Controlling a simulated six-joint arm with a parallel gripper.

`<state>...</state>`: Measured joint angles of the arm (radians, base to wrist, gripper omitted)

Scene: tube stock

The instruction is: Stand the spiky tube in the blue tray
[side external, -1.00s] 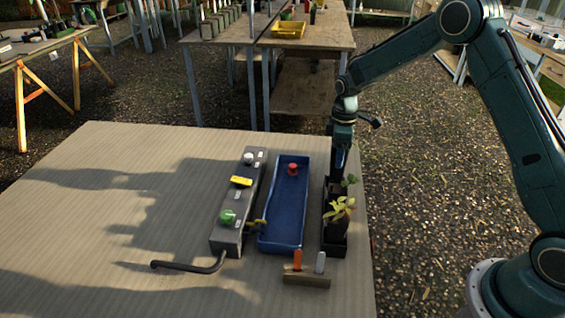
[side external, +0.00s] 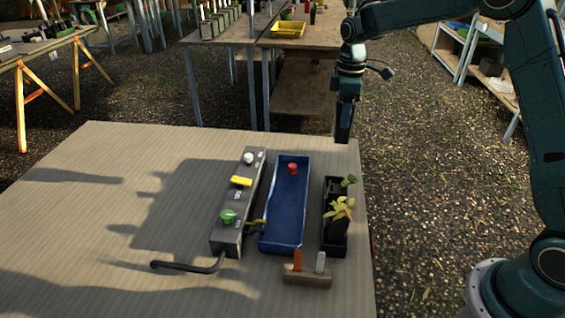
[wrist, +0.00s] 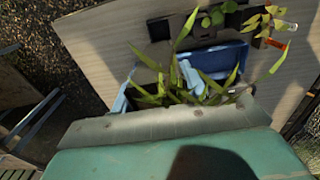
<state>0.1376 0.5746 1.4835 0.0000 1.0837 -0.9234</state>
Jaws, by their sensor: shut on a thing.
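My gripper (side external: 345,100) is raised in the air above and behind the far right corner of the table. It is shut on the spiky tube (side external: 343,127), a dark upright tube hanging clear of the table. Its long, pointed green leaves (wrist: 183,92) show in the wrist view, in front of my gripper; its lower part is hidden there. The blue tray (side external: 285,215) is a long, shallow box on the table, to the left of and nearer than my gripper. A red-topped item (side external: 292,168) stands in its far end. Part of the tray's blue wall (wrist: 225,57) shows behind the leaves.
A black rack (side external: 334,250) with a yellow-leaved plant (side external: 341,208) and a green-leaved one (side external: 349,180) stands right of the tray. A grey box with knobs (side external: 228,237) and a bent handle lies left. A wooden block (side external: 306,281) with orange and white labels sits in front.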

